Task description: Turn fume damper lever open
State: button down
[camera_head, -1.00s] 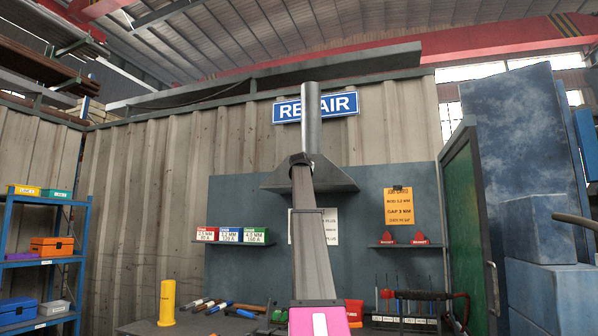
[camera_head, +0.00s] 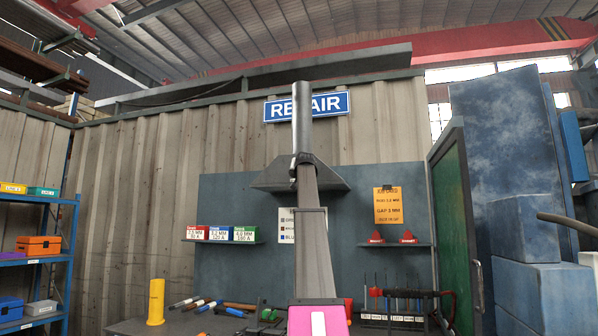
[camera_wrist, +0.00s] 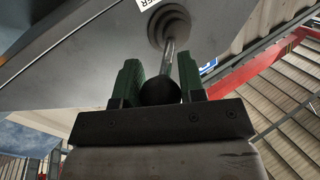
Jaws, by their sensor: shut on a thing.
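The fume damper lever (camera_wrist: 169,58) shows in the wrist view as a thin metal rod running from a round stepped hub to a black ball knob (camera_wrist: 159,91). The hub sits on the grey fume hood (camera_wrist: 95,50). My gripper (camera_wrist: 160,78) has its two green-padded fingers on either side of the knob and is shut on it. In the head view the hood (camera_head: 275,179) and its upright pipe (camera_head: 302,128) stand behind my raised arm. My gripper (camera_head: 304,160) is small and dark there, at the hood's neck. The lever cannot be made out in that view.
A workbench with a yellow cylinder (camera_head: 156,302) and hand tools lies below. A blue rack (camera_head: 40,262) stands left. A green panel (camera_head: 453,228) and blue blocks (camera_head: 535,235) close off the right side. A REPAIR sign (camera_head: 335,104) hangs behind the pipe.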

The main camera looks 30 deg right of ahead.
jog(key=shift+d, duration=0.1)
jog(key=c, duration=0.7)
grip_release()
jog(key=shift+c, duration=0.2)
jog(key=v, duration=1)
jog(key=shift+s, duration=0.4)
